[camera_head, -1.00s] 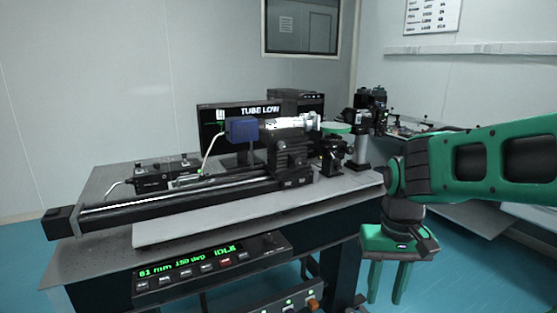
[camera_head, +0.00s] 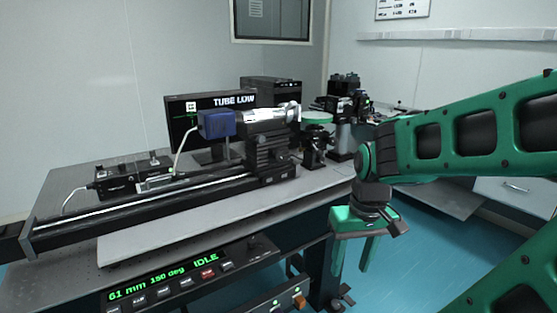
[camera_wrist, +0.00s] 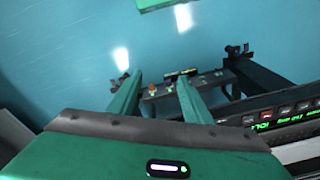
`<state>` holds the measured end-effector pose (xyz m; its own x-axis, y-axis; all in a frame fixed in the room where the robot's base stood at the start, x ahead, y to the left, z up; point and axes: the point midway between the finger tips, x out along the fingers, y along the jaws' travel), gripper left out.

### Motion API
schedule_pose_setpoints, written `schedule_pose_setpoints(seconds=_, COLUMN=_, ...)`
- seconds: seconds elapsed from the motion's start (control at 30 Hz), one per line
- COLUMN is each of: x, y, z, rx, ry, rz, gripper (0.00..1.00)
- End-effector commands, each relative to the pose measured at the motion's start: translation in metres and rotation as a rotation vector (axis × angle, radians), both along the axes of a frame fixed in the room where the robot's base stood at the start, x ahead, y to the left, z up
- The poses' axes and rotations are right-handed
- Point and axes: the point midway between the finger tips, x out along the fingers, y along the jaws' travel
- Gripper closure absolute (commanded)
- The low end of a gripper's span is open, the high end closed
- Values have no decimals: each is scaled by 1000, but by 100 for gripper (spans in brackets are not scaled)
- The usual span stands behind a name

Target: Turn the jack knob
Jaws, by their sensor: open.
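A silver tube (camera_head: 262,116) with a blue box (camera_head: 216,124) at its left end sits on a black jack-like mount (camera_head: 270,158) on the optical table. The screen behind (camera_head: 235,101) reads "TUBE LOW". I cannot clearly make out a knob on the mount. My green gripper (camera_head: 352,262) hangs in front of the table's right end, to the right of and lower than the mount, fingers pointing down. It is open and empty and touches nothing. In the wrist view, its two fingers (camera_wrist: 158,92) are apart over the blue floor.
A long black rail (camera_head: 140,207) runs along the table. A control panel (camera_head: 170,280) on the table's front reads "61 mm 150 deg IDLE". An orange knob (camera_head: 299,301) shows on a lower unit. A green-topped post (camera_head: 315,118) stands right of the tube.

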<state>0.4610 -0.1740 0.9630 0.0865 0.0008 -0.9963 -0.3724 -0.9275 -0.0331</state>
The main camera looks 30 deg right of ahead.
Motion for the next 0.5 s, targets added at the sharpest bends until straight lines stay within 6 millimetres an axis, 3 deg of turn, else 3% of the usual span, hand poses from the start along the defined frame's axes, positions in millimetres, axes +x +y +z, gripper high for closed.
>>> schedule_pose_setpoints(seconds=0.27, x=138, y=22, z=-33, rx=30, ry=-356, rz=439, gripper=55)
schedule_pose_setpoints(seconds=0.37, x=186, y=34, z=-32, rx=45, ry=-537, rz=542, gripper=55)
schedule_pose_setpoints(seconds=0.5, x=246, y=38, z=-14, rx=42, ry=-821, rz=599, gripper=55)
